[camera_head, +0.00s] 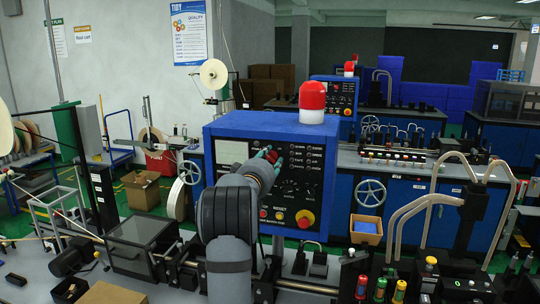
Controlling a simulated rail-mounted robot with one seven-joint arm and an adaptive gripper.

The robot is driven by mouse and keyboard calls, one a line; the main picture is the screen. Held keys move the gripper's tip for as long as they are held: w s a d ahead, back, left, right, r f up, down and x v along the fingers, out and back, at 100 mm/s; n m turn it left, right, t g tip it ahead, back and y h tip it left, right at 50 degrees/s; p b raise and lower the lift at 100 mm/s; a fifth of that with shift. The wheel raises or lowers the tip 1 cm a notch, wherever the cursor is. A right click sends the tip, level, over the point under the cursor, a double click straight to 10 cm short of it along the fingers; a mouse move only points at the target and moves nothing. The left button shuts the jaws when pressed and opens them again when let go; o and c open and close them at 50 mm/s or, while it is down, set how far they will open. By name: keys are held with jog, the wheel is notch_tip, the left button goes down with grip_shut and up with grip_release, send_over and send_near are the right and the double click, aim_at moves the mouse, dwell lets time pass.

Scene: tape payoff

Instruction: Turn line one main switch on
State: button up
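A blue control box (222,178) with a dark front panel stands in the middle of the view, with a red-and-white beacon (312,100) on top. Its panel carries a meter, rows of small labelled knobs, and a red knob on a yellow base (305,219) at the lower right. I cannot tell which control is the main switch. My arm rises in front of the box, and my gripper (268,155) is at the panel's upper middle. Its teal fingertips are near something red. The arm hides part of the panel, and finger opening and contact are unclear.
A similar blue box (320,82) with a beacon stands farther back. Bent pale tubes (430,205) and several coloured-top cylinders (380,289) stand at the right front. A handwheel (370,192) is on the blue cabinets behind. A dark clear-topped case (142,245) is at left.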

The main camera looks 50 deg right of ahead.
jog(key=shift+w, duration=0.25)
jog(key=shift+s, duration=0.1)
jog(key=shift+c, duration=1)
grip_shut()
